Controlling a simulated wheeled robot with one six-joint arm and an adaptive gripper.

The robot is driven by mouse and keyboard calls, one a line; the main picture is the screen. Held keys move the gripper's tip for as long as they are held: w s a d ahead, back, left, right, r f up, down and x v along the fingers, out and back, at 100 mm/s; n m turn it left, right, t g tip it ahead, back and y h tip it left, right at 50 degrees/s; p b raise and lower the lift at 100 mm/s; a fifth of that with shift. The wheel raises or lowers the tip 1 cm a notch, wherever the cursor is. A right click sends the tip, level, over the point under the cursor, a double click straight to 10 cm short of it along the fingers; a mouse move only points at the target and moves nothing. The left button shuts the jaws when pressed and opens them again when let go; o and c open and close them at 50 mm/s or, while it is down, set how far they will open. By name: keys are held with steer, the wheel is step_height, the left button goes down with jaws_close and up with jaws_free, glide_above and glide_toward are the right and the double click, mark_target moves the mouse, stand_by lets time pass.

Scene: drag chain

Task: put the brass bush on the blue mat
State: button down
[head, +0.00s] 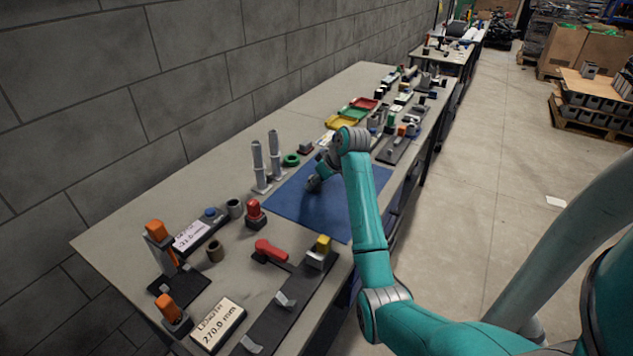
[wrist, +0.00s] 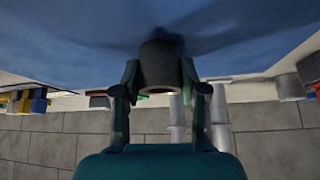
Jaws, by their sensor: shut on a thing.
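The blue mat (head: 290,205) lies flat on the workbench and fills the top of the upside-down wrist view (wrist: 70,45). My gripper (head: 313,185) is low over the mat's far left part. In the wrist view my gripper (wrist: 160,78) is shut on a short hollow cylinder, the brass bush (wrist: 160,65), with one finger on each side. The bush looks dark in shade, with a yellowish inner rim. Its end is close to the mat beside a dark shadow; I cannot tell whether it touches. In the head view the bush is not clearly visible.
Two grey posts (head: 275,155) and a green ring (head: 291,160) stand beyond the mat's left edge. A brownish hollow cylinder (head: 214,250) and a grey one (head: 235,208) stand nearer. A red-handled clamp (head: 268,249) is near the mat's front. The mat around my gripper is clear.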

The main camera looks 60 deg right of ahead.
steer(key=c, duration=0.5)
jaws_free()
steer(key=shift+c, duration=0.2)
steer(key=v, duration=1.2)
